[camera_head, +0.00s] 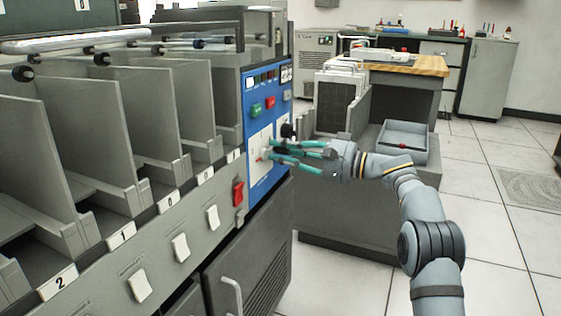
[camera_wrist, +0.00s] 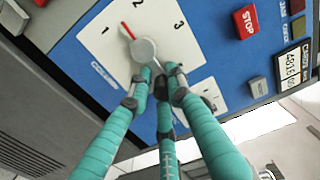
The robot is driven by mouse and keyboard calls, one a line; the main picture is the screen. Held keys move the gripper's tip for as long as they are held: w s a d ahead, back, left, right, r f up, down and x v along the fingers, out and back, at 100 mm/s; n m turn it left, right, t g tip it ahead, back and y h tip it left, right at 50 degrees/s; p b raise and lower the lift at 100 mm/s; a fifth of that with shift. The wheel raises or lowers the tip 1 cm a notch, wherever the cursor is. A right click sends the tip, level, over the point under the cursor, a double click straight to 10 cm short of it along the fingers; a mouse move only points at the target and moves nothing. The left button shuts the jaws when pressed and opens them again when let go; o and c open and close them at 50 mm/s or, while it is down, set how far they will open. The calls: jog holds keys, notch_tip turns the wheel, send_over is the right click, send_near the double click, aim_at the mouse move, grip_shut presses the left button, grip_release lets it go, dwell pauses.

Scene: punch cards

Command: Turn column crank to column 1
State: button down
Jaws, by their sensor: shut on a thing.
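The column crank shows in the wrist view as a round grey hub (camera_wrist: 143,48) with a red pointer, on a white dial plate (camera_wrist: 115,58) marked 1, 2 and 3. The pointer's tip lies between the 1 and the 2. My gripper (camera_wrist: 158,74) has teal fingers closed at the lower edge of the hub; the part between the fingertips is hidden by them. In the head view my gripper (camera_head: 270,151) reaches from the right to the white plate on the blue panel (camera_head: 250,92), and the fingers cover most of the crank.
A red STOP button (camera_wrist: 248,20) and a counter display (camera_wrist: 293,65) sit right of the dial in the wrist view. Sorter pockets (camera_head: 90,130) fill the head view's left. A grey tray (camera_head: 404,150) stands behind my arm. Open floor (camera_head: 500,240) lies at right.

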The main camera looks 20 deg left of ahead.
jog(key=n, duration=0.1)
jog(key=r+n, duration=0.1)
jog(key=n+b, duration=0.1)
jog(key=shift+w+d+r, duration=0.15)
jog(key=shift+d+r, duration=0.1)
jog(key=shift+r, duration=0.1)
jog(key=shift+s+r+n+b, duration=0.1)
jog(key=shift+r+n+b, duration=0.15)
jog(key=shift+n, duration=0.5)
jog(key=shift+s+r+n+b, duration=0.1)
jog(key=shift+r+n, duration=0.15)
jog(key=shift+n, duration=0.5)
jog(key=shift+a, duration=0.1)
jog(key=c, duration=1.6)
grip_release()
jog(key=shift+s, duration=0.15)
jog(key=shift+c, duration=0.2)
jog(key=shift+a, duration=0.1)
jog(key=shift+f, duration=0.1)
jog(key=s+d, duration=0.1)
jog(key=d, duration=1.1)
jog(key=shift+s, duration=0.15)
